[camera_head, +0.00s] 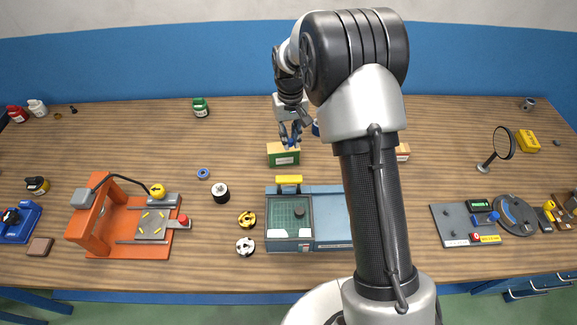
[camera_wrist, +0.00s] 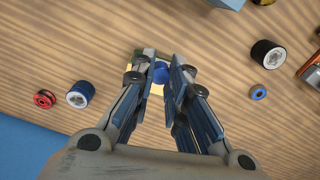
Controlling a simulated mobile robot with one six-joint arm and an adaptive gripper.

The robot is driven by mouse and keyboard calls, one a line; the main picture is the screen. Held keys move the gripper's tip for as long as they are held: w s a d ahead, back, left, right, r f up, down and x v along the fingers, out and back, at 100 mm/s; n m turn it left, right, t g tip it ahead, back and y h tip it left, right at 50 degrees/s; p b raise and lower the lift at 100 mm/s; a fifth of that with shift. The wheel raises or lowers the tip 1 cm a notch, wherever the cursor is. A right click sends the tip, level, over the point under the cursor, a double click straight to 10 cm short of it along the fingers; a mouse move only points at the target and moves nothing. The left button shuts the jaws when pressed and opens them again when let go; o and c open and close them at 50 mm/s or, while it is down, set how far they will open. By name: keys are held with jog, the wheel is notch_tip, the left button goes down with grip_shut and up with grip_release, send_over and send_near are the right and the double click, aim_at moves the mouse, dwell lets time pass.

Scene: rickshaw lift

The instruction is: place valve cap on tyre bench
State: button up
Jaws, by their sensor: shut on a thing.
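My gripper (camera_head: 290,142) is over the green box (camera_head: 284,158) at the back middle of the bench. In the wrist view my gripper (camera_wrist: 161,75) is shut on a small blue thing (camera_wrist: 160,70), likely the valve cap; the fingers hide most of it. Parts of the green box show behind the fingers. I cannot tell whether the blue thing touches the box. No part is clearly marked as the tyre bench. A blue-grey unit with a green mat (camera_head: 286,214) stands at the front middle.
An orange press (camera_head: 88,220) stands at left. A black roll (camera_head: 221,193), a blue ring (camera_head: 203,174) and a yellow disc (camera_head: 247,220) lie between it and the unit. A blue roll (camera_wrist: 80,95) and red ring (camera_wrist: 44,98) lie beside my gripper. My arm hides part of the bench.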

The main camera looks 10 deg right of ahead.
notch_tip(320, 180, down, 16)
jog(key=b, duration=0.3)
jog(key=shift+f, duration=0.1)
jog(key=shift+f, duration=0.1)
jog(key=o, duration=0.7)
